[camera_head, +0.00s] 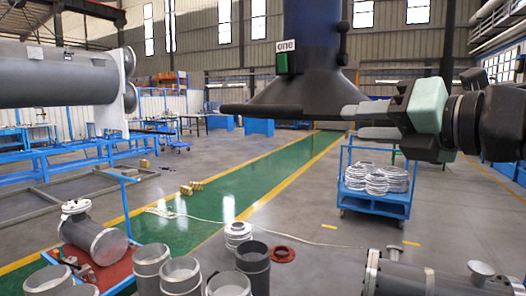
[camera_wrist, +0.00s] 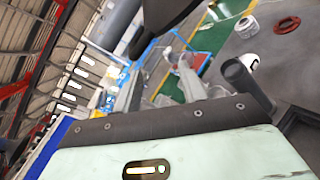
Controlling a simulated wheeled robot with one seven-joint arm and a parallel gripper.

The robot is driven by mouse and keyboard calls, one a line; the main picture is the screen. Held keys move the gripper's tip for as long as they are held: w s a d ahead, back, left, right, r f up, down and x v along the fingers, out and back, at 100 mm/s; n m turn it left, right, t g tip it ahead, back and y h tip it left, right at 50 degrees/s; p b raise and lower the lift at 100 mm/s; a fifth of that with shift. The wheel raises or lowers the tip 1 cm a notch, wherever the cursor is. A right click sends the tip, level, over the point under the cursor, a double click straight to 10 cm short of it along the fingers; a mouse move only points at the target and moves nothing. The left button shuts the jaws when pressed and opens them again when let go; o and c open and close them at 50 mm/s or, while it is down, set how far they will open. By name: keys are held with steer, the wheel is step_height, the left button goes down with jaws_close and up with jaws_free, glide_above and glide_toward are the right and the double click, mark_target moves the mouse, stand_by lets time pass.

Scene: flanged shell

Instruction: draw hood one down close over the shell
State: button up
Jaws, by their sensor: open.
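Hood one (camera_head: 305,90) is a dark flared hood with a green and white "one" tag, hanging from a blue duct at top centre in the head view. A dark part at the top of the wrist view (camera_wrist: 165,22) may be the hood. My gripper (camera_head: 352,121) has a pale green body and grey fingers. It is open at the hood's right rim; I cannot tell whether it touches. A grey flanged shell (camera_head: 440,280) with short nozzles lies at the bottom right, partly cut off. A large grey flanged cylinder (camera_head: 60,78) is at the upper left; I cannot tell which is the task's shell.
A blue cart (camera_head: 376,204) with stacked metal rings stands beyond the gripper. Several open grey pipe pieces (camera_head: 253,262) stand along the bottom. A red tray (camera_head: 100,268) holds a flanged pipe. The green walkway (camera_head: 240,185) is mostly clear.

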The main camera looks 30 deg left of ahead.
steer(key=s+a+r+n+g+y+b, duration=0.1)
steer(key=s+n+g+y+b, duration=0.15)
steer(key=n, duration=0.55)
steer(key=p, duration=0.7)
glide_toward(263, 112)
steer(key=shift+g, duration=0.25)
steer(key=x, duration=0.6)
steer(key=w+x, duration=0.1)
steer(key=x, duration=0.3)
steer(key=shift+w+d+r, duration=0.15)
steer(key=shift+r, duration=0.1)
steer(key=shift+w+a+f+p, duration=0.15)
steer(key=shift+a+p, duration=0.15)
steer(key=shift+a, duration=0.15)
jaws_close()
steer(key=shift+f, duration=0.1)
